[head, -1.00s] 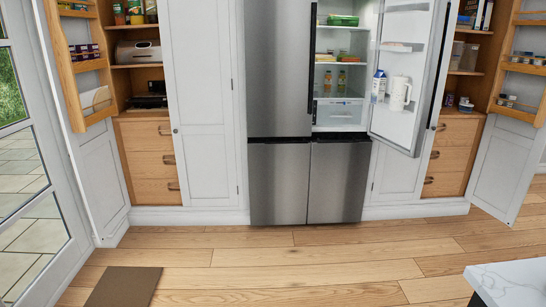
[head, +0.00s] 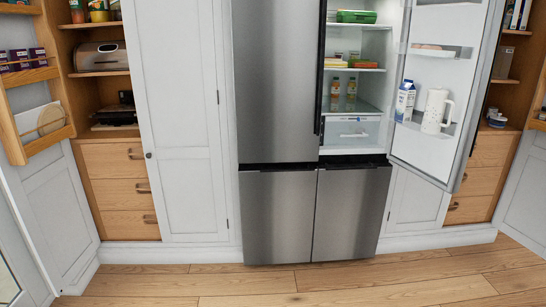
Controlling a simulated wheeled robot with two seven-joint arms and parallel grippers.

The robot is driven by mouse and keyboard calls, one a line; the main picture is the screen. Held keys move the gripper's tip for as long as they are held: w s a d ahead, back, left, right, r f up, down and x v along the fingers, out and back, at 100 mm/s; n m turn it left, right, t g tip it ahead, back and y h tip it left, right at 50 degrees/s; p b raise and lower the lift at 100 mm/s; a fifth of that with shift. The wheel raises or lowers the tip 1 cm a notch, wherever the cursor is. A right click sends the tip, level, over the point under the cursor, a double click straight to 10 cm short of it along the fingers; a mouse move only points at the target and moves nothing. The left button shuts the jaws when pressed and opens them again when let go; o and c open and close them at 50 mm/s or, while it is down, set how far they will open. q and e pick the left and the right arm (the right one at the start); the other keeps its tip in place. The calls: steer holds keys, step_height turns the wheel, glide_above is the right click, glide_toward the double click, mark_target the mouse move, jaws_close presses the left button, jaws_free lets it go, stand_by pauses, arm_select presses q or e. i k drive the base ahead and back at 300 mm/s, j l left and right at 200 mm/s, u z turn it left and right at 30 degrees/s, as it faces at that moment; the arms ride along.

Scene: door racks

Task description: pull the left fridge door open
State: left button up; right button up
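The left fridge door (head: 276,85) is a tall brushed-steel panel in the head view, and it is shut. A dark vertical strip (head: 320,65) runs along its right edge. The right fridge door (head: 436,85) stands open, swung out to the right, with a milk carton (head: 404,101) and a white jug (head: 437,110) on its inner shelf. The open right half of the fridge shows food on shelves. Neither of my grippers is in view, so their state does not show.
Two lower steel fridge panels (head: 277,215) are shut. A tall white cupboard door (head: 182,120) is shut at the left. Open pantry units with wooden drawers (head: 122,190) flank the fridge. The visible wooden floor (head: 300,282) in front is clear.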

mark_target(278, 47)
steer(key=i+l, duration=0.15)
steer(key=i, duration=0.3)
steer(key=i+l, duration=0.1)
steer(key=i, duration=0.35)
steer(key=i+l+u, duration=0.1)
steer(key=i, duration=0.4)
steer(key=i+l, duration=0.15)
steer(key=l, duration=0.15)
steer(key=i+l, duration=0.15)
steer(key=l, duration=0.15)
steer(key=i+l+u, duration=0.1)
steer(key=l, duration=0.2)
steer(key=i+l, duration=0.2)
steer(key=l, duration=1.4)
steer(key=z, duration=0.05)
